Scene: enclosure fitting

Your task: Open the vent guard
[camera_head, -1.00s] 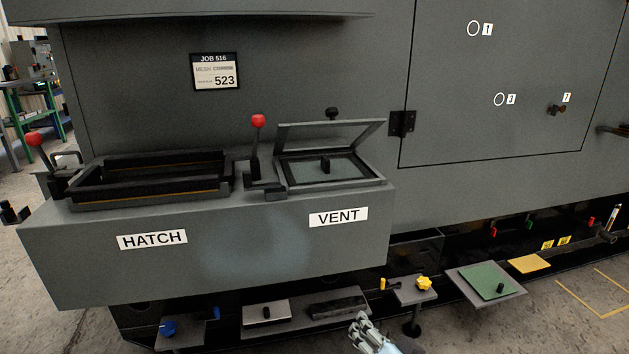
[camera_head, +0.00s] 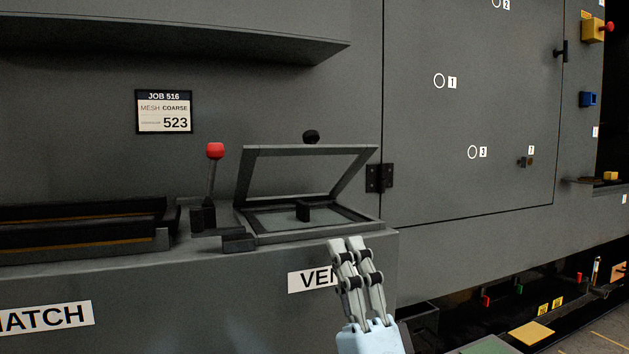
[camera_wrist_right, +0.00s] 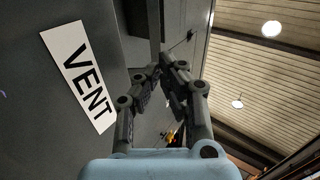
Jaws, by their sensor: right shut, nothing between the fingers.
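The vent guard (camera_head: 310,150) is a grey frame over the vent opening, in the middle of the head view. It stands tilted up, with its front edge raised clear of the vent rim (camera_head: 315,235). My right gripper (camera_head: 350,243) is shut and empty, in front of the vent's front right edge and over part of the VENT label (camera_head: 308,280). In the right wrist view its fingers (camera_wrist_right: 165,68) are together, beside the VENT label (camera_wrist_right: 78,76). My left gripper is not in view.
A lever with a red ball (camera_head: 215,151) stands left of the vent. The hatch opening (camera_head: 85,240) lies farther left. A door hinge (camera_head: 380,178) is to the right.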

